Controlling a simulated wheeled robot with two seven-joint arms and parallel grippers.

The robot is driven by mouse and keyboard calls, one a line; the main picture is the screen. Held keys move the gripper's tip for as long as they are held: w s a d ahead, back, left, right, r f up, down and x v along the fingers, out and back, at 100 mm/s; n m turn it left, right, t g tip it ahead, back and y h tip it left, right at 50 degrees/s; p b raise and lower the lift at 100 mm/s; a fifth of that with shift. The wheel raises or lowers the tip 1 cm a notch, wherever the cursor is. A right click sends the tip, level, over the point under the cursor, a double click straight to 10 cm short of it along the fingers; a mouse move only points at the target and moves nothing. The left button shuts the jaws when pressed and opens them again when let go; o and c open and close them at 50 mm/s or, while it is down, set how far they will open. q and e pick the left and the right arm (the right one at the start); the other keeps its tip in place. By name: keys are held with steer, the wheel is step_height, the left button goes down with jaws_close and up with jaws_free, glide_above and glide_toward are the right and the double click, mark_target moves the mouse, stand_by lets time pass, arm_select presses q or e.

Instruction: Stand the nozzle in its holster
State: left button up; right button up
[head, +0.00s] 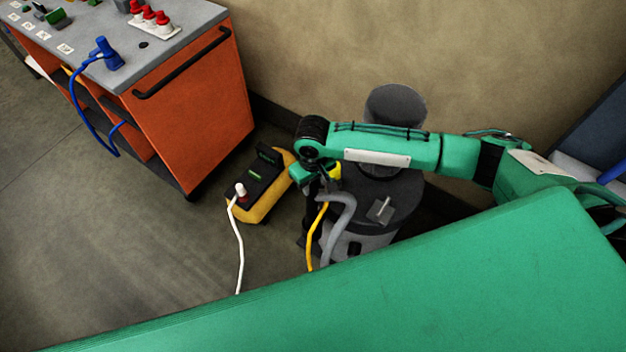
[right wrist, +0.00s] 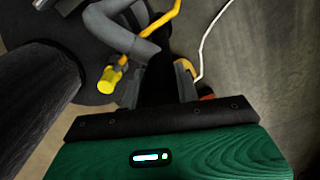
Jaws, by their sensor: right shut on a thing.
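My right gripper (right wrist: 160,85) is shut on a dark piece, which looks like the nozzle (right wrist: 158,68), at the end of a grey hose (right wrist: 118,30). In the head view my right gripper (head: 316,188) points down beside the grey vacuum (head: 370,245), on its left. The nozzle is mostly hidden there by the wrist and hose, so its lower end and tilt are unclear. I cannot clearly make out the holster; a small dark part (head: 302,241) shows low at the vacuum's left side. My left gripper is not in view.
A yellow-and-black box (head: 262,188) with a white plug and cord (head: 238,245) stands on the floor left of my gripper. A yellow cable (head: 317,235) hangs close by. A dark cylinder (head: 395,104) rises behind my forearm. An orange cart (head: 195,110) stands at upper left.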

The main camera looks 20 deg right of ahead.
mark_target(313, 196)
steer(key=shift+f+b, duration=0.3)
steer(key=shift+f, duration=1.5)
steer(key=shift+f+b, duration=0.5)
steer(key=shift+f, duration=1.25)
steer(key=o, duration=1.2)
step_height(313, 196, up, 14)
steer(key=shift+f+b, duration=0.1)
steer(key=shift+b, duration=0.65)
